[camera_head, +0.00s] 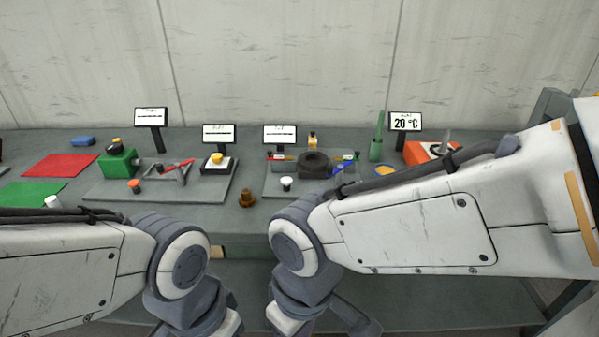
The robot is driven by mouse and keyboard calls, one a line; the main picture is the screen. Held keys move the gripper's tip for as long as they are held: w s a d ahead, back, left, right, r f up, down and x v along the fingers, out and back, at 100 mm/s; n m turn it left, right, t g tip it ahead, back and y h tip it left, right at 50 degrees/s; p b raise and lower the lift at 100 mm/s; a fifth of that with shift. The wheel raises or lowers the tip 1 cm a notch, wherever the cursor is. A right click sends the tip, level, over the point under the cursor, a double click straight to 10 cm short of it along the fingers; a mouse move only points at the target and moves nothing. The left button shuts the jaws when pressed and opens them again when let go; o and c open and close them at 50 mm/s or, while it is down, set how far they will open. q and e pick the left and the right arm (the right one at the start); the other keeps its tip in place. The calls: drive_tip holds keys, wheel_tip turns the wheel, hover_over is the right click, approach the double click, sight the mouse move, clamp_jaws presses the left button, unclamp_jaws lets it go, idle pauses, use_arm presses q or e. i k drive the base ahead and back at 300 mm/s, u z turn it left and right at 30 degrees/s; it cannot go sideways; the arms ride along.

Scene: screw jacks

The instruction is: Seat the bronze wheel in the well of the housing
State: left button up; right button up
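A small stepped bronze-brown piece (247,200), which looks like the bronze wheel, stands upright near the front edge of the bench, between two grey base plates. A dark block with a round opening on top, which looks like the housing (313,168), sits on the right base plate. The inside of its well is too small to make out. The wheel stands apart from it, to the left and front. My two arms reach in from the left and right and bend down below the bench's front edge. Their grippers are outside the picture.
The left base plate (106,194) carries a green box (118,163), a red-handled part and a yellow-topped button (217,160). Small screens stand behind. A green upright part (377,142) and an orange device (429,153) stand right. Red (60,165) and green (32,193) mats lie left.

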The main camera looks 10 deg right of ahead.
sight(308, 170)
drive_tip(key=z, duration=0.25)
drive_tip(key=i, duration=1.25)
drive_tip(key=u, duration=0.4)
